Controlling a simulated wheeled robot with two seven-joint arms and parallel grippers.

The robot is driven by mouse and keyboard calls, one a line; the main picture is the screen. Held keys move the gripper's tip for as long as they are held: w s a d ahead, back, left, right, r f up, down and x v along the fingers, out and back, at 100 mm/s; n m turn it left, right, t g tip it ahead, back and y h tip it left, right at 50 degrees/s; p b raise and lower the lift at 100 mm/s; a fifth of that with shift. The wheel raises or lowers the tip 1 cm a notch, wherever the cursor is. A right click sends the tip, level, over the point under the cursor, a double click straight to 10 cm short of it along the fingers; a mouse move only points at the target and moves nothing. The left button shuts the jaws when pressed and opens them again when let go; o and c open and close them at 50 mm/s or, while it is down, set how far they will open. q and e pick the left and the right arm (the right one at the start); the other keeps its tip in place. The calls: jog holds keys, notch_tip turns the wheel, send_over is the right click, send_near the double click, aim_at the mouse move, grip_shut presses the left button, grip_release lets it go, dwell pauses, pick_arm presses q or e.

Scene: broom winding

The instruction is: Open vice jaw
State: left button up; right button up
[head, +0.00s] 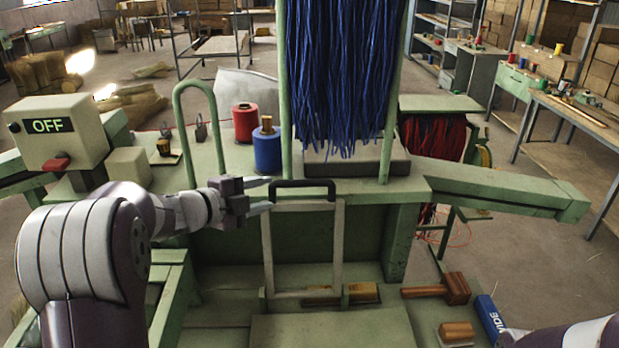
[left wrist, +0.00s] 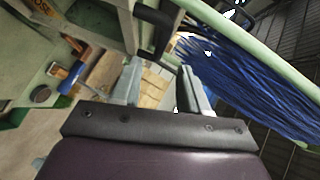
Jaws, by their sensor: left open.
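The vice jaw appears as a pale upright metal frame (head: 338,245) at the front of the green machine, with a black handle (head: 318,184) across its top. The handle also shows in the left wrist view (left wrist: 156,28), just beyond the fingertips. My left gripper (head: 269,195) is open at the left end of the handle, its two fingers pointing right. In the left wrist view its fingers (left wrist: 160,72) are spread with nothing clearly between them. I cannot tell whether a finger touches the handle. My right gripper is out of view; only part of that arm shows at bottom right.
Blue bristles (head: 340,75) hang above the bench behind the handle. A green hoop rail (head: 180,125) stands close to my left wrist. A control box reading OFF (head: 55,135) is at left. A red spool (head: 245,122), a blue spool (head: 267,150) and a wooden mallet (head: 455,289) sit nearby.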

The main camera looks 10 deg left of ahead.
aim_at(300, 185)
pick_arm(q)
jog(key=p+x, duration=0.1)
jog(key=x, duration=0.2)
jog(key=p+x, duration=0.1)
jog(key=x, duration=0.3)
jog(key=p+x, duration=0.2)
jog(key=x, duration=0.2)
jog(key=shift+d+r, duration=0.15)
jog(key=shift+d, duration=0.2)
jog(key=shift+w+d, duration=0.15)
jog(key=shift+d, duration=0.15)
jog(key=shift+w, duration=0.1)
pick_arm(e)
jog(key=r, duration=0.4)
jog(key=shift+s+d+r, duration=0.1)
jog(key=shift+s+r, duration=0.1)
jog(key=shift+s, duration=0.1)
pick_arm(q)
jog(key=shift+w+a+f, duration=0.15)
jog(key=shift+f, duration=0.05)
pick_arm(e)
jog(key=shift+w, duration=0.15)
pick_arm(q)
grip_shut()
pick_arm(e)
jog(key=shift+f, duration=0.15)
